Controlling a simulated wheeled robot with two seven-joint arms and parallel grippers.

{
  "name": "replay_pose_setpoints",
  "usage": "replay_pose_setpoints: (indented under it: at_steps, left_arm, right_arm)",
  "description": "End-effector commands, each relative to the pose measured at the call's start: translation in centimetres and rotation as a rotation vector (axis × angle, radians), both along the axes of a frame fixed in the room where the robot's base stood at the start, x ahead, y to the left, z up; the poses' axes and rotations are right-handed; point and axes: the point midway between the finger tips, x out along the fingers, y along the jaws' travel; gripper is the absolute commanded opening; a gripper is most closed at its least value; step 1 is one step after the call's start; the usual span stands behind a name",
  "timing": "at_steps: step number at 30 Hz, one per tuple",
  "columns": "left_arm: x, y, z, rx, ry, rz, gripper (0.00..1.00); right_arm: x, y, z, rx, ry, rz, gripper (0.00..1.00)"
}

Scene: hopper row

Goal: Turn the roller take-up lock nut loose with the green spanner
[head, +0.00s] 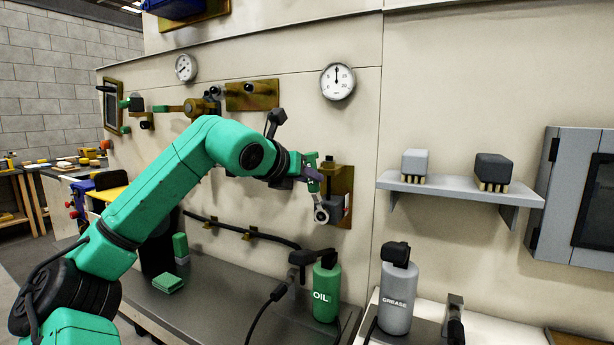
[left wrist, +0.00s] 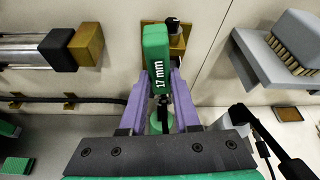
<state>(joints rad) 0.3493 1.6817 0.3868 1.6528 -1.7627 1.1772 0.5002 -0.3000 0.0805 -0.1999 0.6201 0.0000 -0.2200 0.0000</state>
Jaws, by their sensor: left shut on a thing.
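My left gripper (head: 312,180) has purple fingers and is shut on the green spanner (left wrist: 157,50), whose handle reads "17 mm" in the left wrist view. In the head view the spanner (head: 313,171) is upright, with its grey ring end (head: 321,215) pointing down. It is in front of a brass-coloured wall bracket (head: 345,182). That bracket (left wrist: 181,47) also shows behind the spanner in the left wrist view, with a dark-and-silver round part on it. I cannot make out which part is the take-up lock nut, nor whether the spanner touches the bracket. My right gripper is out of view.
A green oil bottle (head: 326,292) and a grey grease bottle (head: 397,300) stand below on the bench. A wall shelf (head: 455,188) with two brushes is to the right. Gauges (head: 337,81) and a black cable (head: 235,229) are on the panel. A green block (head: 168,283) lies on the bench.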

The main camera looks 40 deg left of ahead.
Motion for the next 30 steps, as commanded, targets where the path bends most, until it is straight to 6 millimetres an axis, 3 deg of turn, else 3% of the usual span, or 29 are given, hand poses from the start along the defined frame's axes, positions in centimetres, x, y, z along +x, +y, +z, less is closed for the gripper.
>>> replay_pose_setpoints:
  at_steps: [11, 22, 30]
  left_arm:
    - [0.0, 0.1, 0.0, -0.005, -0.007, 0.002, 0.00]
    - [-0.7, 2.3, -1.0, -0.229, -0.079, 0.002, 0.00]
    - [-0.8, 2.9, -0.8, -0.287, -0.096, 0.001, 0.00]
  right_arm:
    - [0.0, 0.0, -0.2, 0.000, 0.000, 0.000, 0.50]
    - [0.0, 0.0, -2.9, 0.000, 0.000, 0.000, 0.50]
    - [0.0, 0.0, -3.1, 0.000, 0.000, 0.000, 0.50]
